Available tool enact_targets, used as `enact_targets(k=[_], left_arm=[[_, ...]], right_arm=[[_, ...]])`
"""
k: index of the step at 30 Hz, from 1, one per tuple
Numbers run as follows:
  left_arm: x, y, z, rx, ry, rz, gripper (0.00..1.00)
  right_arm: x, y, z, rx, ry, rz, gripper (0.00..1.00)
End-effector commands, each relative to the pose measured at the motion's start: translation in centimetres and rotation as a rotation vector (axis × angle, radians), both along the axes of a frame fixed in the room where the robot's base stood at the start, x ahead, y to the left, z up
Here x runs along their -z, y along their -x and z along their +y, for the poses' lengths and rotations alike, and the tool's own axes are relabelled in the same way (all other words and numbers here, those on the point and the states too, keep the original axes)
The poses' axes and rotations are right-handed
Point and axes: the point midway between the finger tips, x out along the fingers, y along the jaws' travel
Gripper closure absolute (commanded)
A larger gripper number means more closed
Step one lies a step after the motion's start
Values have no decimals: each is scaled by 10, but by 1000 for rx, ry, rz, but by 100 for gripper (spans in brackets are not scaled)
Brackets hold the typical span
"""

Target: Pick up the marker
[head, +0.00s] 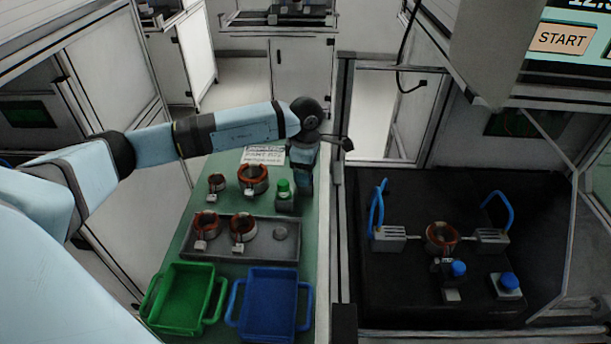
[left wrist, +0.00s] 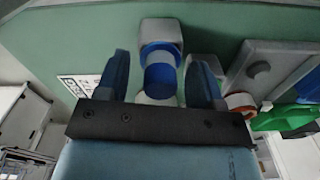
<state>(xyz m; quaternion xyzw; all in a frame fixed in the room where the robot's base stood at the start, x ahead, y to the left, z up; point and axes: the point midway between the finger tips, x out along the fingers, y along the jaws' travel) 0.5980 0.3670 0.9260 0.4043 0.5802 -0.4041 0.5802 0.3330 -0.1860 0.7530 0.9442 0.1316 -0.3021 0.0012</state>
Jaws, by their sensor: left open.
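The marker (left wrist: 160,72) looks like a blue and white cylinder in the left wrist view. It stands at a grey block (left wrist: 160,32) on the green table top. My left gripper (left wrist: 160,72) is open, with one dark blue finger on each side of the marker in this view. I cannot tell whether the fingers touch it. In the head view my left gripper (head: 302,190) points down at the table's right edge, beside a green-capped item (head: 284,187). The marker is hidden there, apparently behind the gripper. My right gripper is not in view.
A grey tray (head: 262,256) holds two copper-wound stators and a round disc. Two more stators (head: 254,178) stand behind it. Green (head: 180,325) and blue (head: 268,335) bins are in front. An upright frame post (head: 340,200) stands right of the table, close to my left gripper.

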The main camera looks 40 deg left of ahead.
Motion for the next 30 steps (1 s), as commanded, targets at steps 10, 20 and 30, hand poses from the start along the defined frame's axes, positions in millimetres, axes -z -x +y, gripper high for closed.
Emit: enact_targets(k=[10,20,30], left_arm=[[0,0,0,0,0,0,92],[-4,0,0,0,1,-1,92],[-53,-1,0,0,0,-4,92]], right_arm=[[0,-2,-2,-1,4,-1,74],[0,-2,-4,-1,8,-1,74],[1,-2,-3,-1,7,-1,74]])
